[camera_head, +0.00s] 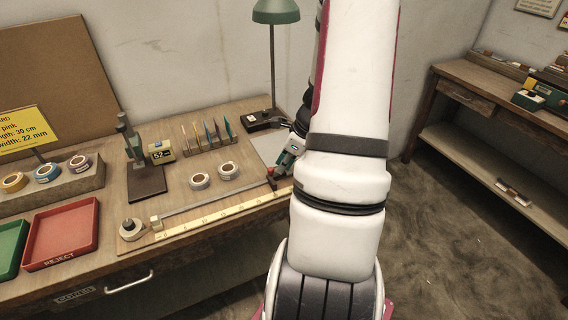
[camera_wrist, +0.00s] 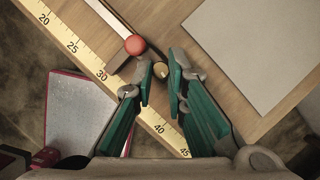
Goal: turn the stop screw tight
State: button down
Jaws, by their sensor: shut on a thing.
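In the head view my gripper (camera_head: 283,166) is down at the far right end of the ruler (camera_head: 225,215), beside the red knob (camera_head: 271,171). My arm hides part of that end.
A grey sheet (camera_wrist: 258,45) lies on the bench right of the stop. Two tape rolls (camera_head: 228,170) stand behind the ruler. A lamp (camera_head: 274,60), a dark stand (camera_head: 146,180) and a red reject tray (camera_head: 62,233) are farther off. The bench's front edge is close to the ruler.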

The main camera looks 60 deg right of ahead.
jog(key=n, duration=0.2)
jog(key=n+y+p, duration=0.1)
jog(key=n+y, duration=0.1)
jog(key=n, duration=0.1)
jog(key=shift+w+d+n+g, duration=0.15)
jog(key=shift+d+n+g, duration=0.15)
jog(key=shift+g, duration=0.1)
jog(key=shift+w+n+g+y+p, duration=0.1)
jog(key=shift+n+g+y+p, duration=0.2)
jog(key=shift+n, duration=0.85)
jog(key=shift+w+n+g+y+p, duration=0.15)
jog(key=shift+n+g, duration=0.25)
jog(key=shift+n, duration=0.75)
jog(key=shift+s, duration=0.1)
jog(key=c, duration=1.6)
grip_release()
jog(key=v, duration=1.2)
jog(key=shift+d, duration=0.15)
